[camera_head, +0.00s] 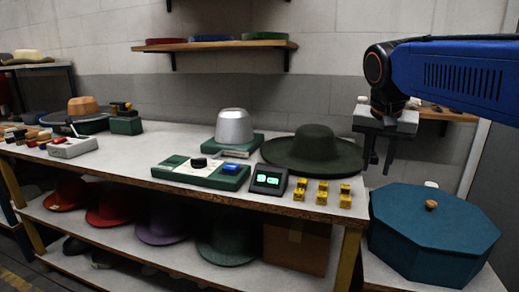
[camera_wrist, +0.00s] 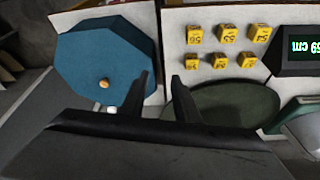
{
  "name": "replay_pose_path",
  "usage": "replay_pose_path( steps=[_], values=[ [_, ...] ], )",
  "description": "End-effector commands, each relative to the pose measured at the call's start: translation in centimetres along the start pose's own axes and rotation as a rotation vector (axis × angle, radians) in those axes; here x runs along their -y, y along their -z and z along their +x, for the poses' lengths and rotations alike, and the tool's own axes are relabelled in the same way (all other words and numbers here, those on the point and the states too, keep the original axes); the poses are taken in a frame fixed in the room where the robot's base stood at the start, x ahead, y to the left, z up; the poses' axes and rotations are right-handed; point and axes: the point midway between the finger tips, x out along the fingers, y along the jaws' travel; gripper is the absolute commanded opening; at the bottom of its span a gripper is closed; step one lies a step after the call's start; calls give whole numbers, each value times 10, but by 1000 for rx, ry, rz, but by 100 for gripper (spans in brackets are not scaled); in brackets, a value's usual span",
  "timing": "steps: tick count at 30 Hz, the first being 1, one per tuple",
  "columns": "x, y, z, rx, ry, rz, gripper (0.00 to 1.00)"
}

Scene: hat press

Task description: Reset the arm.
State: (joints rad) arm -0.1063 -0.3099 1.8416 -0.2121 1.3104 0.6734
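My gripper (camera_head: 378,168) hangs from my blue arm at the right of the head view, fingers pointing down. It is above the gap between the workbench and the blue box, near the right rim of the dark green hat (camera_head: 312,150). In the wrist view my gripper (camera_wrist: 160,95) has its two black fingers apart with nothing between them. The dark green hat also shows beyond and below the right finger in the wrist view (camera_wrist: 222,100).
An octagonal teal box (camera_head: 430,225) with a wooden knob stands right. On the bench (camera_head: 120,160) are yellow numbered blocks (camera_head: 322,192), a display (camera_head: 269,182), a control box (camera_head: 200,172) and a silver hat form (camera_head: 233,127). Hats (camera_head: 160,225) lie on the shelf below.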

Motion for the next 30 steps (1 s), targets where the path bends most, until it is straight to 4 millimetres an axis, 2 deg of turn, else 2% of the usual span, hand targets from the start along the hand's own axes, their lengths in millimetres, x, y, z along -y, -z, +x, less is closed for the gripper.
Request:
replay_pose_path(
  steps=[1,6,18,24,30],
  values=[
    [-11,-19,6,3,13,-33,28],
    [-39,-74,33,4,60,-160,28],
    [-91,-204,109,-22,159,-416,28],
    [-104,-243,138,-38,185,-491,28],
    [-107,-252,145,-44,191,-511,28]
  ],
)
